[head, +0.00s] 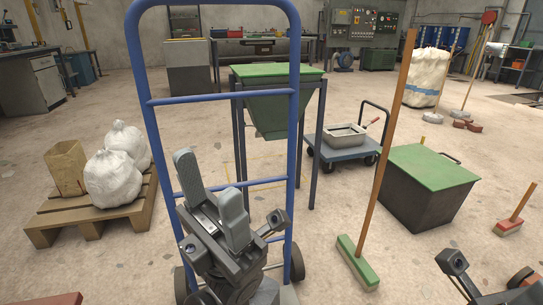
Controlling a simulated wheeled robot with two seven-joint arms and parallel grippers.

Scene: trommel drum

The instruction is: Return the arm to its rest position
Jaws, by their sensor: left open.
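My left gripper (212,190) is in the lower middle of the head view, pointing up, with its two grey fingers apart and nothing between them. It stands in front of a blue hand truck (149,125), whose frame rises behind it; I cannot tell whether they touch. Part of my right arm (455,265) shows at the lower right edge. The fingers of my right gripper are not in view.
A green-headed broom (357,262) stands upright right of my left gripper. A green-lidded bin (425,200) is further right. A pallet (85,218) with white sacks (112,178) is at left. A green hopper (277,105) and a blue cart (342,152) stand behind.

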